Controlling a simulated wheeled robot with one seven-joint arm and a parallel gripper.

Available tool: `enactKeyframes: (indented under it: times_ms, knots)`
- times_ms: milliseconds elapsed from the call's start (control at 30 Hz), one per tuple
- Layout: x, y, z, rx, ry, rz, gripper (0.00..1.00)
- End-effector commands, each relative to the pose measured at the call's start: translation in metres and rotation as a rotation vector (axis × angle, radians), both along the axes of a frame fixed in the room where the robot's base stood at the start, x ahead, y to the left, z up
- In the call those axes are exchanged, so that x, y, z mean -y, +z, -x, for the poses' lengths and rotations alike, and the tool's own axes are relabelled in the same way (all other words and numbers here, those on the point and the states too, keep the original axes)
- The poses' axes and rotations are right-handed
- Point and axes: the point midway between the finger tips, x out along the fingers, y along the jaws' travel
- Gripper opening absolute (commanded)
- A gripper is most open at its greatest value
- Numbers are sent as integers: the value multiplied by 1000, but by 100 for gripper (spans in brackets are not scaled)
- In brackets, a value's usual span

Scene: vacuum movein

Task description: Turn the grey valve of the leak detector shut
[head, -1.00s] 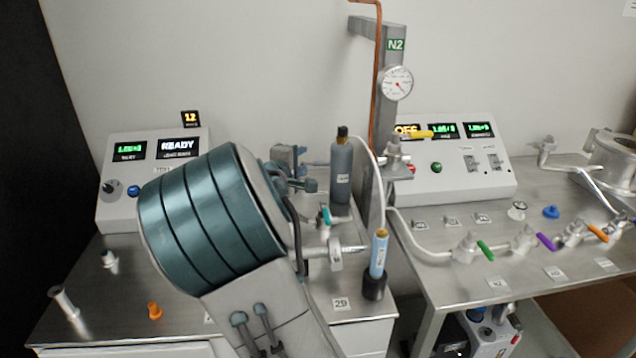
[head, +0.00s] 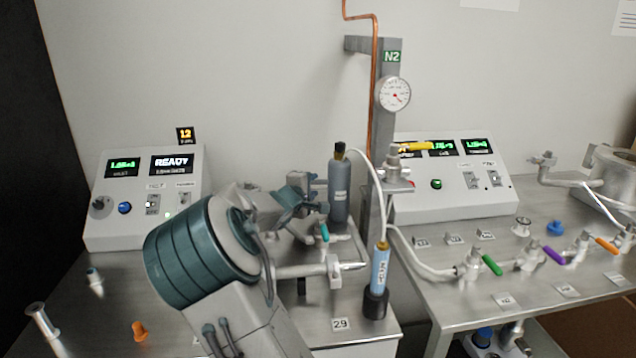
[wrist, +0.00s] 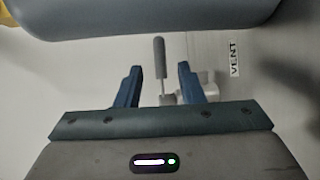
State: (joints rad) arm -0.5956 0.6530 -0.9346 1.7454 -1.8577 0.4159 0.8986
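The grey valve handle (wrist: 160,57) stands between my fingers in the wrist view, with clear gaps on both sides. Its pale valve body (wrist: 190,88) is partly hidden behind the right finger. My gripper (wrist: 160,70) is open and empty. In the head view my gripper (head: 312,195) is beside the grey bottle (head: 340,192), above the bench pipework; I cannot make out the grey handle there. The leak detector's console (head: 150,190) stands at the left and reads READY.
A teal-handled valve (head: 325,233) is just below my gripper. A light-blue cylinder (head: 380,268) stands in a black holder to the right. A "VENT" label (wrist: 235,58) is right of the handle. A large grey rounded shape (wrist: 150,18) fills the wrist view's top.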

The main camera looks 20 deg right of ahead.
Motion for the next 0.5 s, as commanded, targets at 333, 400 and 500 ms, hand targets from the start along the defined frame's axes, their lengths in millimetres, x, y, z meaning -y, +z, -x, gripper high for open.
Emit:
enactKeyframes:
  times_ms: [333, 400, 500]
  knots:
    - [31, -7, -30, 0, -1, 2, 35]
    - [34, -8, -32, 1, -1, 1, 35]
    - [36, -9, -34, 0, 0, 0, 35]
